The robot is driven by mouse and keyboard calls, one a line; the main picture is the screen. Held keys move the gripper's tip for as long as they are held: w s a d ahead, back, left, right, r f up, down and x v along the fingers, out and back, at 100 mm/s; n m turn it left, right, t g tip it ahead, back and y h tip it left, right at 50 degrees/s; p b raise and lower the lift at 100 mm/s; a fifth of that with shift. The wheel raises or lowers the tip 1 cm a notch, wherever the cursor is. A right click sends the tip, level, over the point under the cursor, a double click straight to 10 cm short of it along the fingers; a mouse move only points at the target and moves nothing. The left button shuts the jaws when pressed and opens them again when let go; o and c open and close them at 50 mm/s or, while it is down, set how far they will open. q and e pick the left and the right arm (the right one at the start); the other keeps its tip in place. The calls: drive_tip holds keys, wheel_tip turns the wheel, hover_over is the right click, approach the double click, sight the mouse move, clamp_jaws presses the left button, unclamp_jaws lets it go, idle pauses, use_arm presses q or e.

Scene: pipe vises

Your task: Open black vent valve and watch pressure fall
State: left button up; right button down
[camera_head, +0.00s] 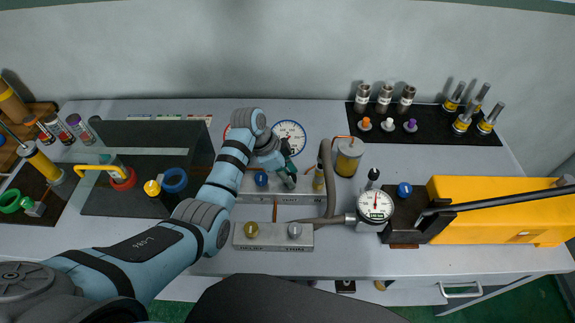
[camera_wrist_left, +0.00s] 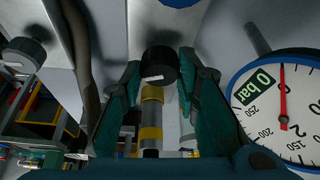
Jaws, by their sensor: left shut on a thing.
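My left gripper (camera_head: 289,176) reaches down over the back metal block (camera_head: 310,199). In the left wrist view, its two green fingers (camera_wrist_left: 160,76) are closed around a black knob (camera_wrist_left: 160,62), the vent valve's handle, with a small white mark on it. In the head view the gripper hides this knob. A large white dial gauge (camera_head: 290,137) with a blue rim stands behind the block. In the left wrist view, this gauge (camera_wrist_left: 282,105) carries a "0 bar" label, and its red needle points up in the picture. My right gripper is out of view.
A blue knob (camera_head: 261,179) sits left of the gripper on the same block. A front block (camera_head: 272,238) has brass and grey knobs. A hose (camera_head: 327,165) curves close on the right, near a pump gauge (camera_head: 375,205) and a yellow pump (camera_head: 495,200). Bare table lies along the front.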

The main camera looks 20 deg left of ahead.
use_arm(q)
drive_tip(key=shift+s+r+n, duration=0.1)
drive_tip(key=shift+r+n, duration=0.05)
drive_tip(key=shift+n, duration=0.35)
drive_tip(key=shift+n+t+y+p, duration=0.3)
drive_tip(key=shift+n+t+p, duration=0.1)
drive_tip(key=shift+n, duration=0.6)
drive_tip(key=n, duration=0.1)
drive_tip(key=n+t+y, duration=0.1)
drive_tip(key=n, duration=0.1)
drive_tip(key=shift+d+f+n, duration=0.15)
drive_tip(key=shift+f+n, duration=0.05)
drive_tip(key=shift+n, duration=0.1)
drive_tip(key=n, duration=0.2)
drive_tip(key=n+y, duration=0.1)
drive_tip(key=n, duration=0.1)
drive_tip(key=shift+s+d+n+t+y, duration=0.1)
drive_tip(key=shift+n+t+y, duration=0.2)
drive_tip(key=shift+t, duration=0.1)
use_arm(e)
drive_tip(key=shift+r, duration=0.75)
use_arm(q)
drive_tip(key=o, duration=1.2)
drive_tip(key=shift+c, duration=0.2)
